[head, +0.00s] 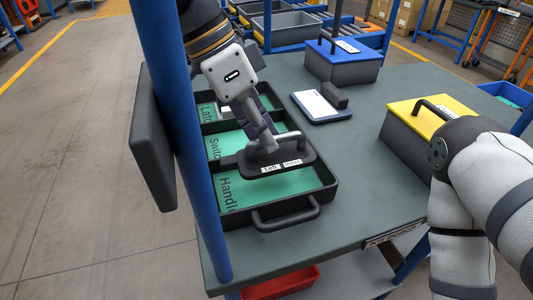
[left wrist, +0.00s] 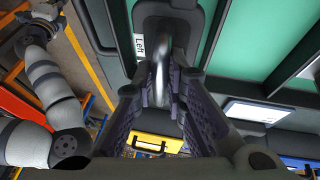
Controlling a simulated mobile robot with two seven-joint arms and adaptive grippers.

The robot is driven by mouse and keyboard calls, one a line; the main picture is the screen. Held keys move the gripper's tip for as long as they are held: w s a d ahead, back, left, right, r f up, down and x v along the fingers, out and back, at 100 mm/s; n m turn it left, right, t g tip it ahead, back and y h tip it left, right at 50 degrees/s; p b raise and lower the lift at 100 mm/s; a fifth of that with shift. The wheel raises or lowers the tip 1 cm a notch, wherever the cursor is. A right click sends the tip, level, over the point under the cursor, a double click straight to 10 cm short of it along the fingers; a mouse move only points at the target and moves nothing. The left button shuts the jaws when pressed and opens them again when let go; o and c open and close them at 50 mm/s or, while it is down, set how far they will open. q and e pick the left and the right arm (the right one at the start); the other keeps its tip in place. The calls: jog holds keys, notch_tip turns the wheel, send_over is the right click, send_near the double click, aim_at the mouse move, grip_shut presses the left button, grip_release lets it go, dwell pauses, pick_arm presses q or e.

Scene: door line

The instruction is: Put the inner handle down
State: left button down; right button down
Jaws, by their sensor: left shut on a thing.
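The inner handle (head: 283,165) is a dark rounded plate with a pale metal grip bar and white labels reading "Left" and "Inner". My left gripper (head: 264,143) points down and is shut on its bar. The left wrist view shows the bar (left wrist: 161,70) between the fingers (left wrist: 162,100). The plate is over the green "Handle" compartment of the black parts tray (head: 325,193), close to the divider. I cannot tell whether it touches the tray floor. Part of the bar is hidden by the fingers.
The tray's "Switch" (head: 226,146) and "Latch" compartments lie behind. A white tablet-like panel (head: 318,106), a blue-lidded box (head: 341,62) and a yellow-lidded box (head: 412,125) stand on the grey table (head: 370,190). A blue post (head: 180,130) rises close to the tray's left. A red bin (head: 280,284) is below.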

aim_at(266, 159)
pick_arm(q)
jog(key=f, duration=0.4)
jog(key=shift+s+d+f, duration=0.15)
jog(key=shift+s+d, duration=0.1)
jog(key=shift+s, duration=0.1)
jog(key=c, duration=1.6)
grip_release()
jog(key=shift+c, duration=0.2)
jog(key=v, duration=1.2)
